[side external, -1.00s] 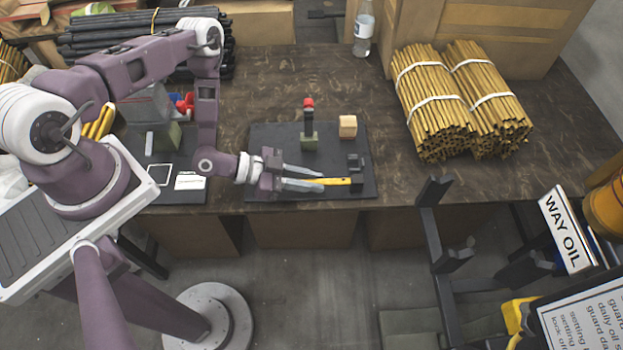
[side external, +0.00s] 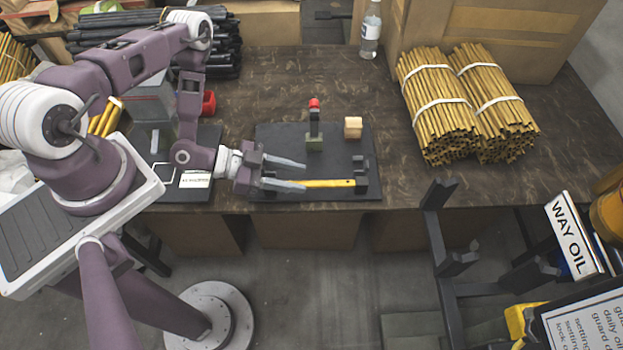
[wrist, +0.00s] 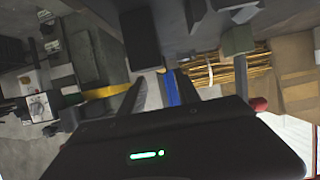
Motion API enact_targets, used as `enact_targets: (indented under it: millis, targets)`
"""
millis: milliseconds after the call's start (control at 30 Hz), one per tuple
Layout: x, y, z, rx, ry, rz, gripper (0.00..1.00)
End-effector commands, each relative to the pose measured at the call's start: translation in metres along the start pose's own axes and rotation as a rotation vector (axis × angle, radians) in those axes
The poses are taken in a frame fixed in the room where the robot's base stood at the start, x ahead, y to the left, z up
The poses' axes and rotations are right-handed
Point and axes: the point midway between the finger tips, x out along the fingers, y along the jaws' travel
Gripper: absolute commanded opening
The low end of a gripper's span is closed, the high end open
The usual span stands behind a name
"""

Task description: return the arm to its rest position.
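My gripper (side external: 297,174) is at the left part of the black mat (side external: 280,135) in the side view, with its two long fingers apart and nothing between them. A yellow-handled hammer (side external: 318,183) lies along the front of the mat, its dark head to the right. The fingers are over or beside its left end; I cannot tell how high above it they are. My arm reaches in from the left over the bench.
A red-topped press (side external: 314,130) and a wooden block (side external: 353,127) stand on the mat. Bundled brass rods (side external: 437,110) lie to the right and a bottle (side external: 371,32) stands at the back. Another mat with a grey press is under my arm. Bare bench lies behind the mat.

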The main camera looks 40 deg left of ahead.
Motion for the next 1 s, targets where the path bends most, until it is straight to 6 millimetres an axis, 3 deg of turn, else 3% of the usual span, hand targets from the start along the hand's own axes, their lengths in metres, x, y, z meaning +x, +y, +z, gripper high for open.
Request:
enact_targets:
  millis: [133,467,567,667,767,833,900,1000]
  targets:
    - [-0.017,0.000,0.000,0.000,0.000,-0.001,0.39]
    - [-0.019,-0.001,-0.001,-0.003,-0.009,0.006,0.39]
    - [-0.017,-0.015,-0.008,0.010,-0.086,0.024,0.39]
    - [-0.018,-0.052,-0.019,0.096,-0.235,0.013,0.39]
    - [-0.030,-0.099,-0.049,0.172,-0.420,-0.054,0.39]
    - [-0.046,-0.127,-0.079,0.191,-0.535,-0.132,0.39]
    - [-0.068,-0.146,-0.116,0.185,-0.627,-0.227,0.39]
    - [-0.107,-0.155,-0.172,0.130,-0.717,-0.373,0.39]
